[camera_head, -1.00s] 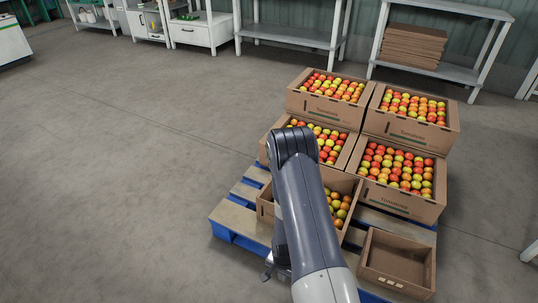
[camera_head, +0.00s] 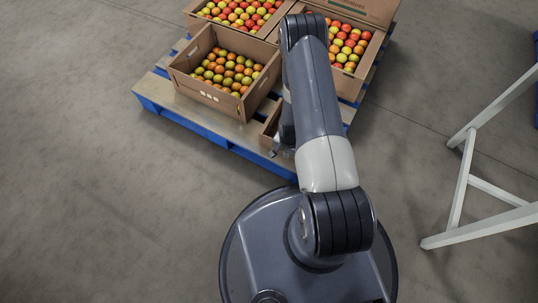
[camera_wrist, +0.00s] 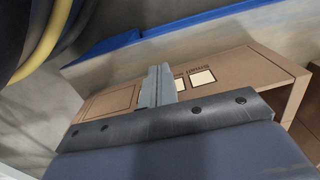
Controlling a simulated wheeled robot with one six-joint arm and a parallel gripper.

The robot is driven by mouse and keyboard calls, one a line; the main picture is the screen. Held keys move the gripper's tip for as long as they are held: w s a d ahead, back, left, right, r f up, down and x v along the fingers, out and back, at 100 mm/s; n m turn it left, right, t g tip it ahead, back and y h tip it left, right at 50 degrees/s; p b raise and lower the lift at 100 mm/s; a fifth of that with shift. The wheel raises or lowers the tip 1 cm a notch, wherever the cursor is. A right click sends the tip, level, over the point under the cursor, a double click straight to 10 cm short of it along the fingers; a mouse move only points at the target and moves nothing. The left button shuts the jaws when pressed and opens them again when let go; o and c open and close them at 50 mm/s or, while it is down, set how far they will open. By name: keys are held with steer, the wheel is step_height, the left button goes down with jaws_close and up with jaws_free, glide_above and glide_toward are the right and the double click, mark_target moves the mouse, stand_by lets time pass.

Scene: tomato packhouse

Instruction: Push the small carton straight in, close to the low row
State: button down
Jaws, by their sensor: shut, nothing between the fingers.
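The small carton (camera_head: 268,132) is a brown cardboard box at the pallet's near edge, mostly hidden behind my arm in the head view. In the wrist view its printed wall (camera_wrist: 235,77), with pale squares, fills the middle. My gripper (camera_wrist: 157,82) is shut and empty, with its fingers in front of that wall; I cannot tell whether they touch it. In the head view the gripper (camera_head: 279,151) is at the carton's near side. A larger open carton (camera_head: 205,97) of tomatoes stands left of the small carton. Behind are filled cartons (camera_head: 345,82), partly cut off.
The blue and wooden pallet (camera_head: 160,92) carries the cartons. Its blue edge (camera_wrist: 195,22) also shows in the wrist view. A white-legged stand (camera_head: 466,190) is on the right. The grey floor (camera_head: 75,190) to the left is clear.

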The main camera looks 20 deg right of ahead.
steer(key=shift+w+d, duration=0.25)
steer(key=w+d+b, duration=0.9)
steer(key=w+d, duration=0.3)
steer(key=d, duration=0.1)
steer(key=shift+w, duration=0.4)
steer(key=shift+s+a, duration=0.15)
steer(key=shift+a, duration=0.05)
steer(key=s+a, duration=0.1)
steer(key=s+a+r, duration=0.1)
steer(key=shift+s+a+r, duration=0.1)
steer(key=shift+s+a, duration=0.15)
steer(key=shift+a, duration=0.05)
step_height(320, 180, up, 9)
steer(key=p, duration=0.3)
steer(key=shift+p, duration=0.35)
